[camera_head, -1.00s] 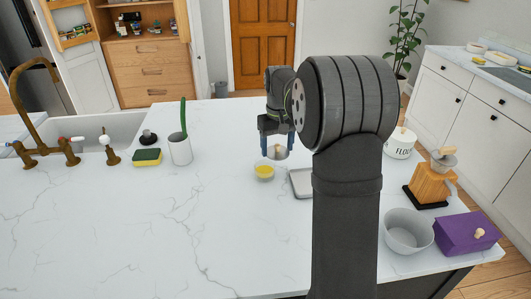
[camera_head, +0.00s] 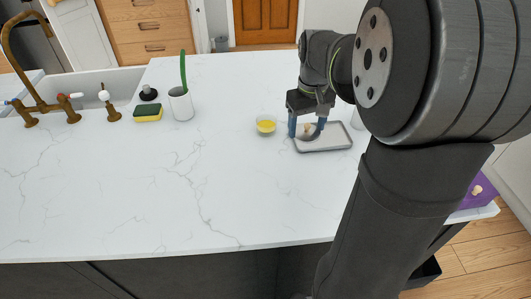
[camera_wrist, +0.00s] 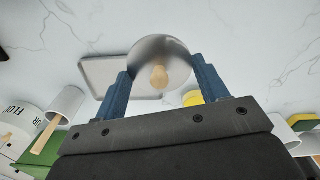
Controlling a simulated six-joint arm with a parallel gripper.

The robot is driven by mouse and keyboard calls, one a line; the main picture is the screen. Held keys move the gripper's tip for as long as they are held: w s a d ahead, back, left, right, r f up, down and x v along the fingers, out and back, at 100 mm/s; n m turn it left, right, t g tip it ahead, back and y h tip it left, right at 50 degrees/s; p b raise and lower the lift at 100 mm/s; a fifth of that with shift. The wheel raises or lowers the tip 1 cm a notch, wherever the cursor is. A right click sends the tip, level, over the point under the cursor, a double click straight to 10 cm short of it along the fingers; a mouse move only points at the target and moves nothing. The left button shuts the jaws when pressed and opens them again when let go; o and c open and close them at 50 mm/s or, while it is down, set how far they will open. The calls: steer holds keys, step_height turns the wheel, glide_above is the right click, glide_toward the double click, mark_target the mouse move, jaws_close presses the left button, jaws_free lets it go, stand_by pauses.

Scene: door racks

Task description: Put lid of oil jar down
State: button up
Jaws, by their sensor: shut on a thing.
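My gripper (camera_head: 307,132) is shut on a round grey lid (camera_wrist: 160,60) with a small wooden knob. In the wrist view its two blue fingers grip the lid's rim from both sides. In the head view the lid (camera_head: 306,128) shows between the fingers, over the left part of a shallow grey tray (camera_head: 335,146). In the wrist view the tray (camera_wrist: 96,70) lies behind the lid. I cannot tell whether the lid touches the tray. I cannot clearly identify the oil jar.
A small bowl with yellow contents (camera_head: 266,125) stands left of the tray. A white cup (camera_head: 181,104) and a sponge (camera_head: 147,114) stand by the sink. My arm hides much of the right side. The counter's middle and front left are clear.

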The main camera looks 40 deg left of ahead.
steer(key=shift+s+a+f, duration=0.1)
steer(key=shift+s+f, duration=0.2)
steer(key=shift+s, duration=0.05)
glide_above(264, 155)
step_height(264, 155, down, 7)
steer(key=shift+w+r, duration=0.1)
steer(key=shift+f, duration=1.95)
steer(key=shift+f, duration=0.1)
steer(key=o, duration=0.9)
steer(key=shift+o, duration=0.2)
step_height(264, 155, up, 12)
